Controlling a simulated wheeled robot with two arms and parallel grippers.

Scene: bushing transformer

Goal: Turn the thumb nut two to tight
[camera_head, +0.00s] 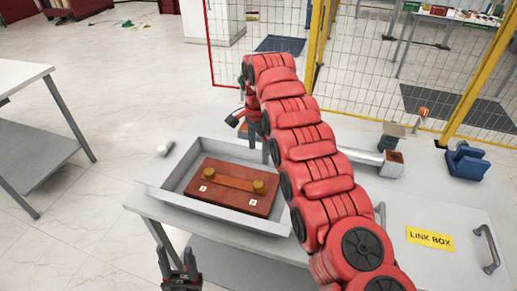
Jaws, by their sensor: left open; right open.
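The brown board (222,199) lies in a shallow grey tray (171,195) on the bench. Two brass thumb nuts stand on it, the left one (209,174) and the right one (258,186), joined by an orange-brown bar (234,182). A small white label sits in front of each nut; the marks are too small to read surely. My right gripper (243,125) is open above the tray's far edge, apart from the nuts and partly hidden by its arm. My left gripper (177,257) is open at the bottom, in front of the tray, touching nothing.
A white cylinder (164,148) is beside the tray's left end. My red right arm crosses the bench. To the right are a panel marked LINK BOX (430,238), a blue object (467,162) and small devices (392,136). A mesh fence stands behind.

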